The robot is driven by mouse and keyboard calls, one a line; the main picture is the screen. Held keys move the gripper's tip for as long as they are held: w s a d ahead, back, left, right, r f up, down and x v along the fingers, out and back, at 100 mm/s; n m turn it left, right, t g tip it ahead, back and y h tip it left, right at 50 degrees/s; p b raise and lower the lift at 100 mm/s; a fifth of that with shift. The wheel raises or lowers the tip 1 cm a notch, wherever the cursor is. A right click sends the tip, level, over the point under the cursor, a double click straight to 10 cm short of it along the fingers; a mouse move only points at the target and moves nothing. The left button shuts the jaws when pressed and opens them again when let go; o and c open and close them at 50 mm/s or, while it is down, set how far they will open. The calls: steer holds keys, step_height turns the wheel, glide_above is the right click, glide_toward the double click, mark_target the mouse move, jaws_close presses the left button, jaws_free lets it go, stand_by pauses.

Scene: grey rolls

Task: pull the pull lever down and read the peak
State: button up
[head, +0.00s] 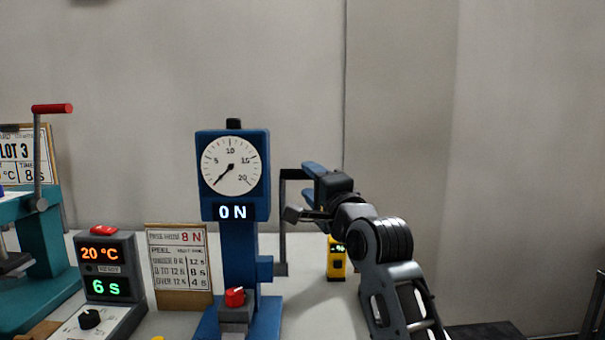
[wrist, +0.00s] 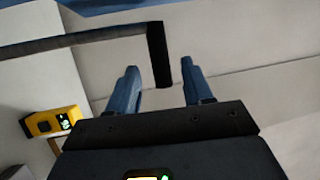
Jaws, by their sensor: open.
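The blue peel tester (head: 240,240) stands upright on the table, with a round white dial (head: 230,166) on its head. The dial's needle points to the lower left, at the scale's low end. The display (head: 232,212) below reads 0 N. The dark pull lever (head: 283,225) rises along the tester's right side and bends right at the top. My gripper (head: 314,170) is at that top bend, right of the tester. In the wrist view, the lever's end piece (wrist: 158,50) shows between the two blue fingers of my open gripper (wrist: 159,72), with gaps on both sides.
A red knob (head: 234,296) sits at the tester's base. A card (head: 180,265) and a controller reading 20 °C and 6 s (head: 105,270) stand to the left. A teal press (head: 45,240) is at far left. A yellow device (head: 336,260) stands behind my arm.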

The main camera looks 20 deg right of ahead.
steer(key=x, duration=0.6)
steer(key=shift+w, duration=0.25)
steer(key=shift+c, duration=0.4)
jaws_close()
